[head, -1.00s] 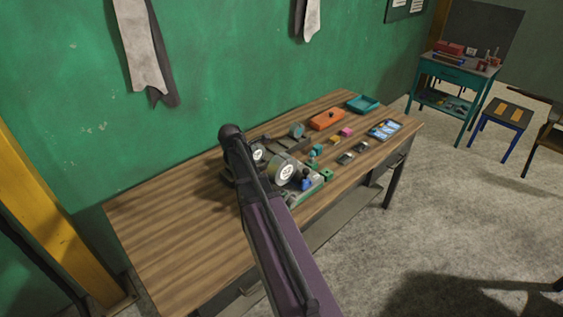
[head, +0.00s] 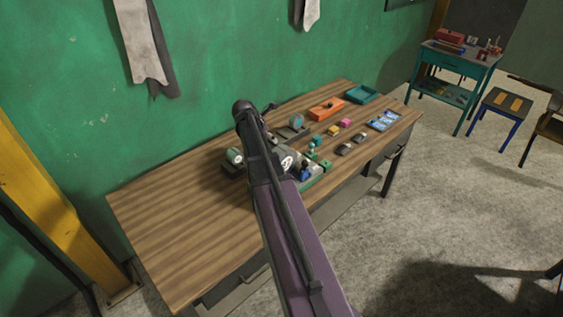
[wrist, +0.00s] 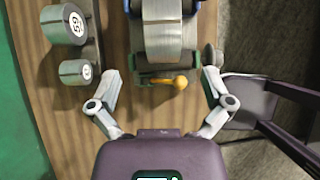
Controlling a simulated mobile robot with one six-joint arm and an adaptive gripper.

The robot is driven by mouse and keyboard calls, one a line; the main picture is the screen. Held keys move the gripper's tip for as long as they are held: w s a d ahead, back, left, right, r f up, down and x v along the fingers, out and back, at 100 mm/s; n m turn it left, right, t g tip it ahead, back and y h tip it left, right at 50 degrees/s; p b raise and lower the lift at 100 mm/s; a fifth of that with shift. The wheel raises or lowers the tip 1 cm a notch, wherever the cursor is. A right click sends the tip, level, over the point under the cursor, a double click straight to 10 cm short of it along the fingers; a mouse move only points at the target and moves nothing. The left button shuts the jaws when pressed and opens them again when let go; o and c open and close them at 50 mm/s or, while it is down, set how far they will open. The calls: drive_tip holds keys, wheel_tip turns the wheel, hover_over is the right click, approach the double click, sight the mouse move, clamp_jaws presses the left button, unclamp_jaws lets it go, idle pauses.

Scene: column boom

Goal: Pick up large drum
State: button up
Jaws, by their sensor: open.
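The large drum (wrist: 165,35) is a ribbed grey cylinder at the top middle of the wrist view, seated in a dark stand with blue and green parts (wrist: 140,56). In the head view the large drum (head: 286,161) is mostly hidden behind my arm, with part of its white label showing. My gripper (wrist: 162,76) is open and empty. Its two fingers are spread to the left and right, just below the drum in the wrist view, and the drum is not gripped. A yellow-orange knob (wrist: 181,82) lies between the fingertips. My gripper's fingers are hidden in the head view.
Two smaller labelled drums (wrist: 64,24) (wrist: 77,72) stand left of the large drum. An orange box (head: 326,109), a teal tray (head: 361,94) and several small blocks lie farther along the wooden bench (head: 180,220). The bench's near left part is clear; the green wall is behind.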

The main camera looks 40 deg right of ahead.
sight(280, 150)
drive_tip(key=shift+b+x, duration=2.8)
drive_tip(key=shift+x, duration=0.6)
drive_tip(key=shift+b+x, duration=0.6)
drive_tip(key=shift+x, duration=0.15)
drive_tip(key=shift+f, duration=0.15)
drive_tip(key=b+x, duration=0.3)
drive_tip(key=shift+s+a+f, duration=0.1)
drive_tip(key=shift+a+f, duration=0.1)
drive_tip(key=shift+a, duration=0.1)
drive_tip(key=shift+b+x, duration=0.8)
drive_tip(key=shift+x, duration=0.2)
drive_tip(key=shift+d, duration=0.1)
drive_tip(key=shift+r, duration=0.1)
drive_tip(key=c, duration=1.1)
drive_tip(key=shift+r, duration=0.1)
